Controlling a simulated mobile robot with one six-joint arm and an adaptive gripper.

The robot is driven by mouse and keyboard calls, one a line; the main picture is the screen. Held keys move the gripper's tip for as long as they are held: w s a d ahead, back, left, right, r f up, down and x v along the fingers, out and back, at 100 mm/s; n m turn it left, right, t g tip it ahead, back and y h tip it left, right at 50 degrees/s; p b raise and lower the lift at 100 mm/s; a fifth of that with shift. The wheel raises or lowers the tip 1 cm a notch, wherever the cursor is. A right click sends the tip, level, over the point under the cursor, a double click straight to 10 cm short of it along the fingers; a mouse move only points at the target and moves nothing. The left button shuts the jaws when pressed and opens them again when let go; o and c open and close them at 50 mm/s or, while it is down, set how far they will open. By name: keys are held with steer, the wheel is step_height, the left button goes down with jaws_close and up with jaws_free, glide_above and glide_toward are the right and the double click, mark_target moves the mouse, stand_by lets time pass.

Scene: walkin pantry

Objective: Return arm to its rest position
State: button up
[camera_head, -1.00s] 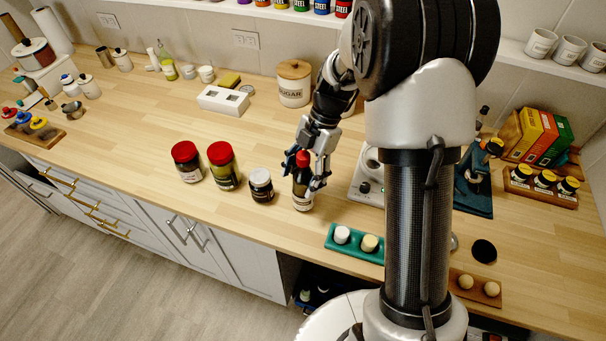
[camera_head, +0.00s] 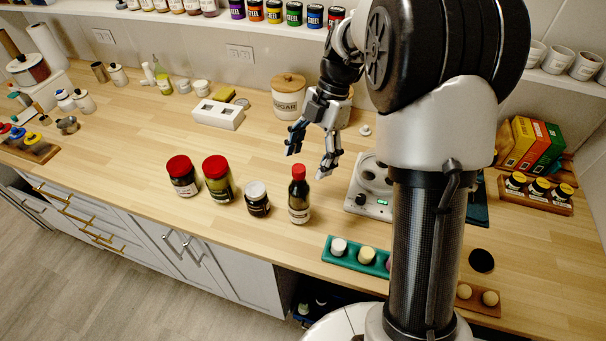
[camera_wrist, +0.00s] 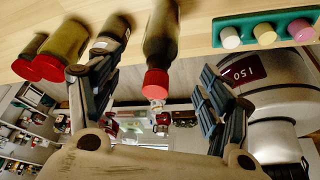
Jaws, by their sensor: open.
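My gripper (camera_head: 308,158) is open and empty above the wooden counter, in the middle of the head view. A dark bottle with a red cap (camera_head: 299,196) stands upright on the counter just below and in front of the fingers, apart from them. In the wrist view both fingers (camera_wrist: 152,98) are spread wide, and the red-capped bottle (camera_wrist: 161,40) shows between them with nothing gripped. My arm is bent, with its upper link filling the right centre of the head view.
Two red-lidded jars (camera_head: 217,179) and a white-lidded dark jar (camera_head: 257,199) stand left of the bottle. A white scale (camera_head: 360,203) and a green tray (camera_head: 345,258) are to its right. A sugar canister (camera_head: 288,99) stands behind my gripper, below the shelf.

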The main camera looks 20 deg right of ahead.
steer(key=shift+v, duration=1.45)
steer(key=s+a+r+m+t+h, duration=0.2)
steer(key=s+a+r+m+t, duration=0.1)
steer(key=s+r+m, duration=0.7)
steer(key=s+a+f+m+t+h, duration=0.1)
steer(key=s+f+m+t+h, duration=0.1)
steer(key=s+m, duration=1.1)
steer(key=shift+s+f+t, duration=0.3)
steer(key=shift+f+t, duration=0.4)
steer(key=shift+t, duration=0.2)
